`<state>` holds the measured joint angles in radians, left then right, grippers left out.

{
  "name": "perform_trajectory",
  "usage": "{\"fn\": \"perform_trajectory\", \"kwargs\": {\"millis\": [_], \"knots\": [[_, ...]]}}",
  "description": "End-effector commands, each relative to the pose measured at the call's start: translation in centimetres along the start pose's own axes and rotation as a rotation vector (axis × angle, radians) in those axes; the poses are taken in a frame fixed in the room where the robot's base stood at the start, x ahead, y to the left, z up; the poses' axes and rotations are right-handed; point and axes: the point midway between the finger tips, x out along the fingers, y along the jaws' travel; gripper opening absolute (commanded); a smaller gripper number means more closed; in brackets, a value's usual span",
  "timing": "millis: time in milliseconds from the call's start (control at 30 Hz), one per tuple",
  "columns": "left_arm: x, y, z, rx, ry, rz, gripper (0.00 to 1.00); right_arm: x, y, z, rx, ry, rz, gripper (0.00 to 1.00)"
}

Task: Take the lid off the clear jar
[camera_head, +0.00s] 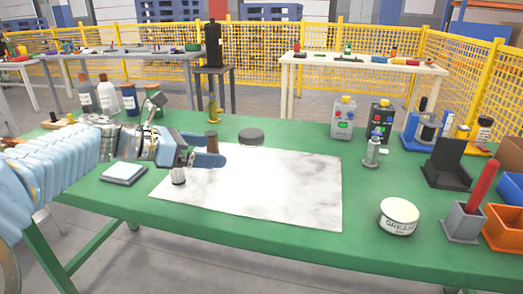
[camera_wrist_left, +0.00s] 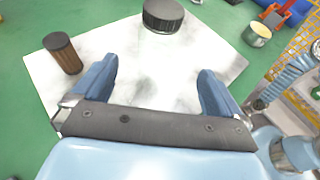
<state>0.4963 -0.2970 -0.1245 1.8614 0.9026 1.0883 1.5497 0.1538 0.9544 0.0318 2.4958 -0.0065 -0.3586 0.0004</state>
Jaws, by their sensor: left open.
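A dark round lid-like disc (camera_head: 251,136) is at the back edge of the marbled white mat (camera_head: 290,190). The wrist view shows its ribbed side and grey top (camera_wrist_left: 163,13). I cannot make out clear jar walls under it. My left gripper (camera_head: 212,160) is over the left part of the mat, left of the disc and apart from it. In the wrist view its blue fingers (camera_wrist_left: 155,85) are spread with nothing between them. My right gripper is not in view.
A brown cylinder (camera_wrist_left: 62,53) stands beside my left gripper, just behind it in the head view. A grease tin (camera_head: 399,217), a grey cup (camera_head: 463,222) and orange bins (camera_head: 502,227) are at the right. Bottles (camera_head: 107,95) stand back left. The mat's middle is clear.

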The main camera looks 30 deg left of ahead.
Motion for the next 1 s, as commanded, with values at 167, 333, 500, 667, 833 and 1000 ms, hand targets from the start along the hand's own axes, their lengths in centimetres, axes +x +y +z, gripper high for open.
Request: {"fn": "perform_trajectory", "kwargs": {"millis": [167,333,500,667,833,1000], "knots": [[3.5,-0.1,-0.1,-0.001,0.002,-0.006,1.00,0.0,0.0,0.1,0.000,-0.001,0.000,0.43],[6.8,0.0,-0.1,-0.001,0.002,-0.005,1.00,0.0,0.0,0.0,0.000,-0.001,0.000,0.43],[8.3,0.0,-0.2,0.000,0.002,-0.002,1.00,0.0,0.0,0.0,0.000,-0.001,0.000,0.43],[10.4,0.2,-0.6,-0.002,0.003,-0.005,1.00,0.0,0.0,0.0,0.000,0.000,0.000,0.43],[12.8,0.3,-0.8,-0.001,0.002,-0.004,1.00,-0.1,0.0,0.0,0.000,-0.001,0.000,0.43],[13.4,0.4,-0.8,0.001,0.001,0.000,1.00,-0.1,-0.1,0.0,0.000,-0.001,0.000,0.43]]}}
